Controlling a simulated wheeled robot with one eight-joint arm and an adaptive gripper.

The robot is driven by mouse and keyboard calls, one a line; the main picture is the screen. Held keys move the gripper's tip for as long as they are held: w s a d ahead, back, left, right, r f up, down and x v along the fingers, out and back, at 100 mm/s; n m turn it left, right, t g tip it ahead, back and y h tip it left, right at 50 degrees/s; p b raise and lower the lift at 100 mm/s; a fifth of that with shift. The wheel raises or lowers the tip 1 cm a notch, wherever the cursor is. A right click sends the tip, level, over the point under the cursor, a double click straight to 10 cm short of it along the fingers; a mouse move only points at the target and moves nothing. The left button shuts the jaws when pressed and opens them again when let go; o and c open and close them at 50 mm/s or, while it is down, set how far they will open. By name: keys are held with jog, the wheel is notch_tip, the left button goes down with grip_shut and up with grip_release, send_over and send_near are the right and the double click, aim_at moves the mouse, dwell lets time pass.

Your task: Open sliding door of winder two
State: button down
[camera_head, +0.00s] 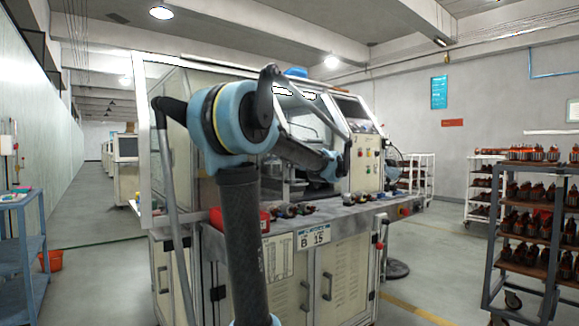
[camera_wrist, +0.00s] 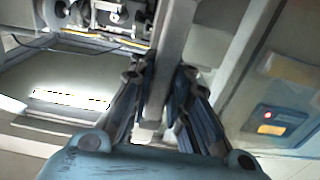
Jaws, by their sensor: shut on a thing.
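The winding machine (camera_head: 342,262) stands in front of me in the head view, with a cabinet below and a framed, glazed enclosure above. My arm reaches across its front, and my gripper is hard to make out there. In the wrist view my gripper (camera_wrist: 160,78) is shut on a grey upright bar (camera_wrist: 174,50), with a dark finger on each side. The bar appears to be part of the sliding door. Machine parts (camera_wrist: 118,18) show beyond it on the left. My arm hides much of the door in the head view.
A red bin (camera_head: 240,220) and several small parts lie on the machine's front ledge. A control panel (camera_head: 364,150) is right of the opening. A rack of armatures (camera_head: 530,215) stands at right, a blue cart (camera_head: 22,240) at left.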

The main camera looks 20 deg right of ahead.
jog(key=c, duration=1.5)
grip_release()
jog(key=shift+s, duration=0.1)
jog(key=shift+s, duration=0.1)
jog(key=v, duration=1.1)
jog(key=shift+s, duration=0.3)
